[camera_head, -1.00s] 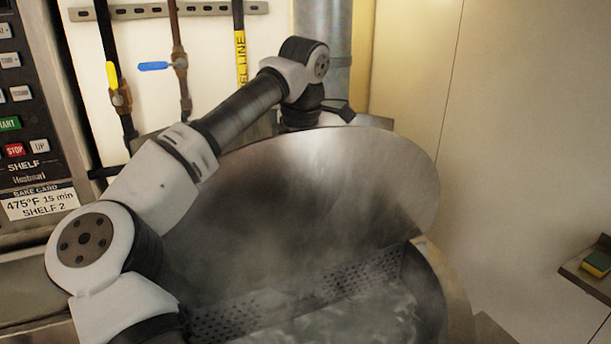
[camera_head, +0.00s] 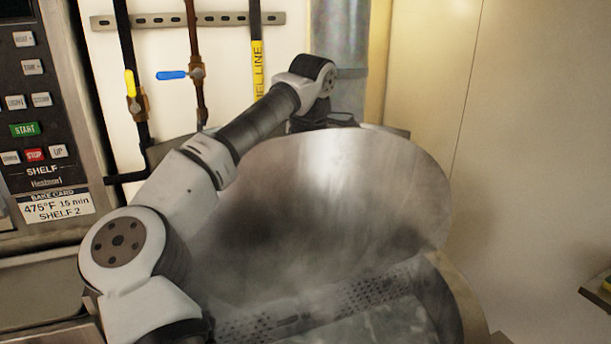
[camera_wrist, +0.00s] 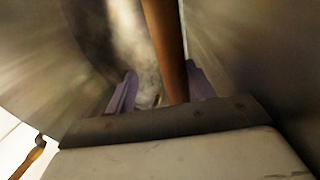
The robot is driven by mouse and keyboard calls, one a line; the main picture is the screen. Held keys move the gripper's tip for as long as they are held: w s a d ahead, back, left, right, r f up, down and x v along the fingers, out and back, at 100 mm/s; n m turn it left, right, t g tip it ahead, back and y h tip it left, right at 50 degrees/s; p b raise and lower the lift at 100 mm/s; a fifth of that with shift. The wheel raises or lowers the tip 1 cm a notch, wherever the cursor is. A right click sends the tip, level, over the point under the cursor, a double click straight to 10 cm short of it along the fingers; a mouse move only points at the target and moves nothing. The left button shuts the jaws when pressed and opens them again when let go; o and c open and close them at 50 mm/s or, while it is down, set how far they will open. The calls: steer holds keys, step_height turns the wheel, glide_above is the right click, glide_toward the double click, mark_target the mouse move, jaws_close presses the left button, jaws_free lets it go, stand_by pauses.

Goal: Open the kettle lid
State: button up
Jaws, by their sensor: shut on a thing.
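The kettle lid (camera_head: 345,200) is a large round steel disc. In the head view it stands tilted up steeply at the back of the kettle (camera_head: 450,290), its shiny inner face toward me. Steam rises from the water (camera_head: 370,330) inside. My arm reaches along the left to the lid's top edge, and the lid hides my gripper there. In the wrist view my gripper (camera_wrist: 160,88) has a purple finger on each side of a brown bar (camera_wrist: 165,40), seemingly the lid's handle, and is shut on it. The exact contact is hard to see.
A perforated strip (camera_head: 370,291) runs inside the kettle. Behind stand pipes with a yellow valve handle (camera_head: 130,84) and a blue one (camera_head: 172,75), and a thick metal duct (camera_head: 345,95). An oven control panel (camera_head: 35,110) is at the left.

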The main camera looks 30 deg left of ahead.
step_height(320, 180, up, 14)
steer(key=s+d, duration=0.1)
steer(key=d, duration=0.1)
steer(key=shift+s+f, duration=0.2)
steer(key=shift+s, duration=0.2)
steer(key=shift+d, duration=0.1)
stand_by(0.4)
